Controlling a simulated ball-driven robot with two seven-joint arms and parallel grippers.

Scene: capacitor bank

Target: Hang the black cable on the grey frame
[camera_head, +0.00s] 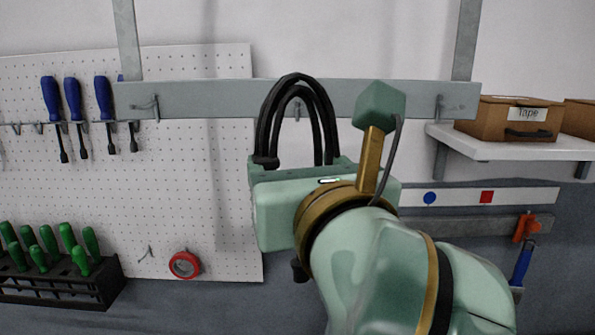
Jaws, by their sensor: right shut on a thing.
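The black cable (294,84) is bent into an upright double arch in the middle of the head view. The grey frame (205,100) is a horizontal bar on the wall with uprights and small hooks. My right gripper (300,165) is shut on the cable and holds it in front of the bar. The cable's arch overlaps a middle hook (296,107) in the picture; I cannot tell whether they touch. The gripper body hides its fingers and most of the cable's lower part. My left gripper is not in view.
Blue screwdrivers (73,98) hang on the pegboard at the left. Green-handled tools (48,240) stand in a black rack (60,290) below. Red tape (184,264) hangs nearby. A white shelf (510,147) with a cardboard box (500,122) juts out at the right.

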